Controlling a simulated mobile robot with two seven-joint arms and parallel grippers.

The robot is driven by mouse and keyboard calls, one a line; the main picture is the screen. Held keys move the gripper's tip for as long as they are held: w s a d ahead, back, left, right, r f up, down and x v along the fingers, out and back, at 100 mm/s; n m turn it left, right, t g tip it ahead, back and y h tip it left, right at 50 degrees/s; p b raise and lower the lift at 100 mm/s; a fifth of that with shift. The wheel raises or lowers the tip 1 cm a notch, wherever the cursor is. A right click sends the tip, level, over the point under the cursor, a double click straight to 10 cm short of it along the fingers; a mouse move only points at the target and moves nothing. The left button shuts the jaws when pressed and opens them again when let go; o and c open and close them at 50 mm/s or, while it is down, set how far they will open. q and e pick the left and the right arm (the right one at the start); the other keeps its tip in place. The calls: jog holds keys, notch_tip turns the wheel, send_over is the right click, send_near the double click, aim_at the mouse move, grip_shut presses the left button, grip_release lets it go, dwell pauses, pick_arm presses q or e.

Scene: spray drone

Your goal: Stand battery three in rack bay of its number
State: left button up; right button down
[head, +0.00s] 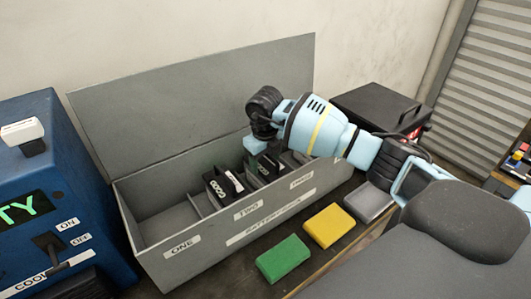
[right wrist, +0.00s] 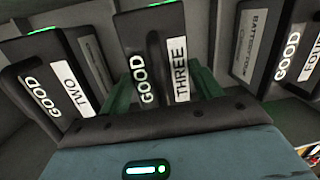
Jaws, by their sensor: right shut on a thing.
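Battery three (right wrist: 155,60) is dark, marked GOOD and THREE, with a green light on its edge. In the right wrist view it stands between the green fingers of my right gripper (right wrist: 165,92), which is shut on it. In the head view my right gripper (head: 264,146) is down in the grey rack (head: 150,262), with the dark battery (head: 266,171) below it, behind the THREE label (head: 301,181). The arm partly covers it, and I cannot tell whether it rests on the bay floor. My left gripper is not in view.
Battery two (right wrist: 50,90) stands in the neighbouring bay, also in the head view (head: 222,188). Another GOOD battery marked FOUR (right wrist: 300,50) is on the other side. Bay one (head: 165,222) is empty. Green (head: 284,259) and yellow (head: 330,226) blocks lie before the rack.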

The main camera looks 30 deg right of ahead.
aim_at(265, 169)
jog(key=shift+w+r, duration=0.1)
jog(key=shift+r, duration=0.25)
jog(key=shift+c, duration=1.4)
grip_release()
jog(key=shift+f, duration=0.3)
notch_tip(265, 169, up, 12)
jog(key=s+a, duration=0.1)
jog(key=shift+s, duration=0.4)
